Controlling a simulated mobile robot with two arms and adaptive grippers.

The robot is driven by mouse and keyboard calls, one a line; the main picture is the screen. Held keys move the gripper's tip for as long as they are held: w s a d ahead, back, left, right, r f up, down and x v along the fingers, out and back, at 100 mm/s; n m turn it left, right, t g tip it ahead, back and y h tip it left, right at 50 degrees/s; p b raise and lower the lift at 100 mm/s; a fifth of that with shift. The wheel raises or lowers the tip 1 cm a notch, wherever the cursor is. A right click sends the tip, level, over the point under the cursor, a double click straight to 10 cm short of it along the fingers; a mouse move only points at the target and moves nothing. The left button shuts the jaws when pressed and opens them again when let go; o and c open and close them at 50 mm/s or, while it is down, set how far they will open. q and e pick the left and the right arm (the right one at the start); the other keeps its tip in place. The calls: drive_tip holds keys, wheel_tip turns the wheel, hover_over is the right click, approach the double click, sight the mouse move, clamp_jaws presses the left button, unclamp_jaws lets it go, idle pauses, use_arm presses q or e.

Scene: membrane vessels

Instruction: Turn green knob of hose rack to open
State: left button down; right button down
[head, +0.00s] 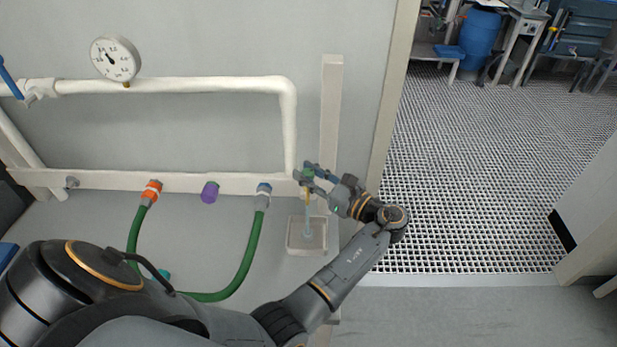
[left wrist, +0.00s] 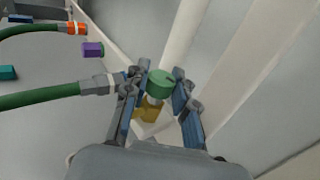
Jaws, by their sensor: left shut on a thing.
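The green knob (head: 308,173) sits at the right end of the white pipe rack (head: 225,184), above a yellow fitting (head: 306,192). My left gripper (head: 311,176) reaches it from the right and is shut on it. In the left wrist view the green knob (left wrist: 160,84) lies between the two blue-padded fingers, with the brassy fitting (left wrist: 148,110) just below it. The knob's sides are partly covered by the fingers. My right gripper does not show.
A pale bluish vertical strip runs below the fitting to a small square basin (head: 292,247). Left of it are a blue-grey coupling (head: 264,189) with a green hose (head: 246,262), a purple cap (head: 210,192) and an orange coupling (head: 151,190). A white post (head: 331,115) stands close behind the gripper.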

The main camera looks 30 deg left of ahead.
sight(308, 171)
use_arm(q)
drive_tip(key=shift+n+g+b, duration=0.6)
drive_tip(key=shift+n+g, duration=0.5)
drive_tip(key=shift+g, duration=0.6)
drive_tip(key=c, duration=1.1)
unclamp_jaws()
drive_tip(key=shift+o, duration=0.2)
wheel_tip(308, 171, up, 10)
drive_tip(key=shift+f, duration=0.1)
